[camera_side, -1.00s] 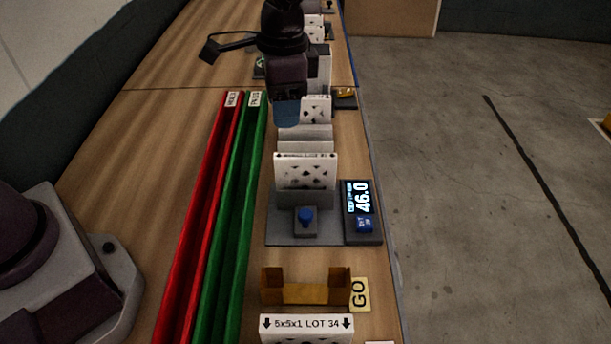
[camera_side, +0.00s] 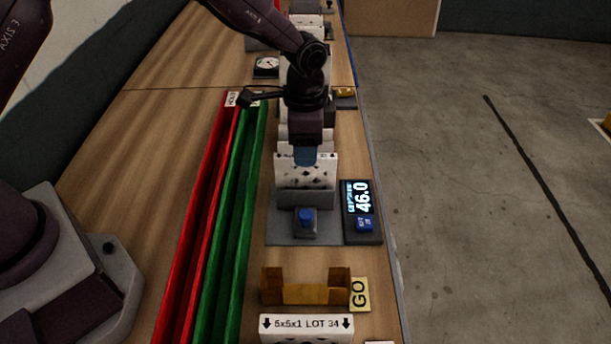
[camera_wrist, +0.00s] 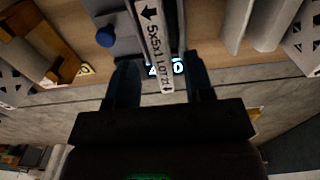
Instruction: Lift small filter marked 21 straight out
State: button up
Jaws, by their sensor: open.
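A white filter with dark holes (camera_side: 318,172) stands upright in the grey gauge stand (camera_side: 275,231). In the wrist view its label edge (camera_wrist: 152,40) reads 5x5x1 LOT and a number that looks like 21. My gripper (camera_side: 305,156) is over the top of this filter, pointing down. In the wrist view my open fingers (camera_wrist: 160,80) lie to either side of the label edge, with a gap on each side. I cannot tell how far the fingertips reach down past the top edge.
A brown holder (camera_side: 305,294), a GO tag (camera_side: 360,294) and a LOT 34 filter (camera_side: 306,325) are nearer. Red (camera_side: 192,235) and green (camera_side: 228,215) channels run left. More filters stand behind.

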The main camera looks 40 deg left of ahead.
aim_at(306, 178)
jog(key=shift+f, duration=1.45)
grip_shut()
